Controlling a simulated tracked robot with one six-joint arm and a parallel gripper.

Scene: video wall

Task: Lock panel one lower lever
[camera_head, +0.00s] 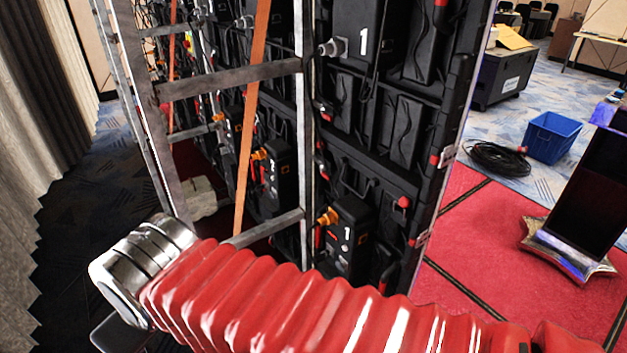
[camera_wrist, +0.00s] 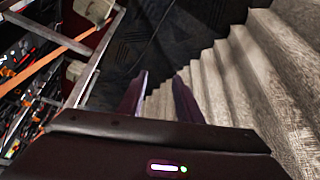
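Panel one (camera_head: 415,150) is a black video-wall panel seen from behind, with a white "1" on its upper box and on its lower box (camera_head: 347,228). Small red parts (camera_head: 402,203) sit along its frame and right edge. I cannot tell for sure which of them is the lower lever, or whether it is locked. My gripper (camera_wrist: 160,82) shows in the wrist view with its two fingers apart and nothing between them. It points at the dark floor and curtain, away from the panel. The gripper does not show in the head view.
Metal frame bars (camera_head: 230,79) and an orange strap (camera_head: 251,110) stand left of panel one. A pleated curtain (camera_head: 40,110) hangs at left; it also shows close in the wrist view (camera_wrist: 265,80). My red-sleeved arm crosses the lower head view. A blue crate (camera_head: 552,138) stands at right.

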